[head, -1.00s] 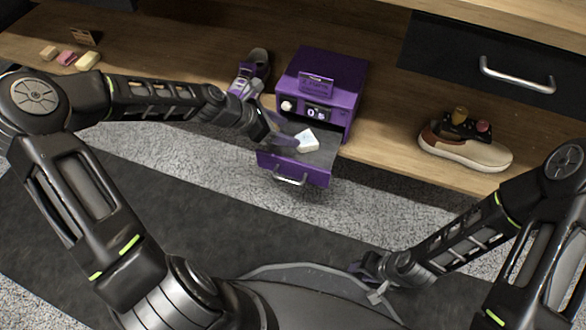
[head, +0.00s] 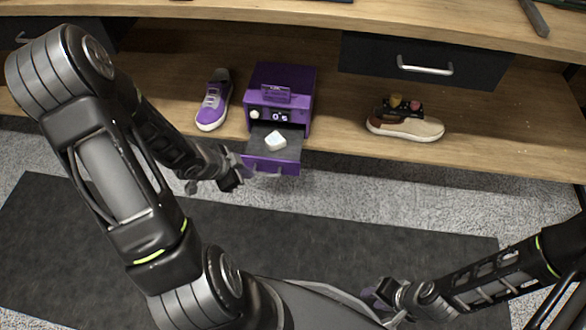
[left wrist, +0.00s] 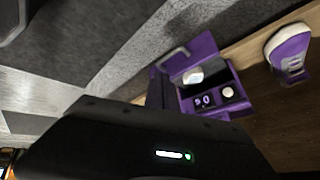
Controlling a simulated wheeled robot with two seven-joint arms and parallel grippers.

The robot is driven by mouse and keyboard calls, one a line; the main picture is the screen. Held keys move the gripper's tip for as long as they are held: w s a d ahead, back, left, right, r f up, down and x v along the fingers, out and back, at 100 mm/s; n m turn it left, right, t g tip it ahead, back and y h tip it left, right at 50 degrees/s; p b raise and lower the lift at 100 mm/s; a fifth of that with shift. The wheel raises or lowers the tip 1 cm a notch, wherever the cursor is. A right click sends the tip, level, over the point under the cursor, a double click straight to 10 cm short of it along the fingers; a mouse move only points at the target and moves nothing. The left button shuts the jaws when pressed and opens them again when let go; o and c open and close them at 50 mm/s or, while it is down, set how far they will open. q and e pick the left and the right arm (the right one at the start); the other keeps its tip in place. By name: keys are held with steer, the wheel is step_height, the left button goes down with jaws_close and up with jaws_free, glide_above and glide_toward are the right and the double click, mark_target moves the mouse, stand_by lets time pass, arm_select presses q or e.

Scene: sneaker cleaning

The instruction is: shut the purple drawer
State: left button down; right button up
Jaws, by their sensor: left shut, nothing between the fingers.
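The purple drawer (head: 270,167) is pulled out of the purple box (head: 285,85) on the shelf. A white block (head: 275,141) lies inside it, and a metal handle is on its front. The drawer (left wrist: 197,52) also shows in the left wrist view, with the white block in it. My left gripper (head: 236,173) is shut and empty, just left of the drawer front; whether it touches the drawer I cannot tell. My right gripper (head: 380,294) is low, near my base, far from the drawer; its jaws are too small to read.
A purple sneaker (head: 212,100) stands left of the box. A beige and brown sneaker (head: 405,124) with small bottles behind it is at the right. A black drawer (head: 425,57) with a metal handle is above it. The floor in front of the purple drawer is clear.

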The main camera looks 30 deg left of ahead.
mark_target(282, 166)
arm_select(q)
steer(key=m, duration=0.1)
steer(key=d+m, duration=0.1)
steer(key=m, duration=0.3)
steer(key=shift+w+d+r+h, duration=0.3)
steer(key=shift+w+h, duration=0.1)
steer(key=shift+w+f, duration=0.1)
arm_select(e)
steer(key=shift+f, duration=0.15)
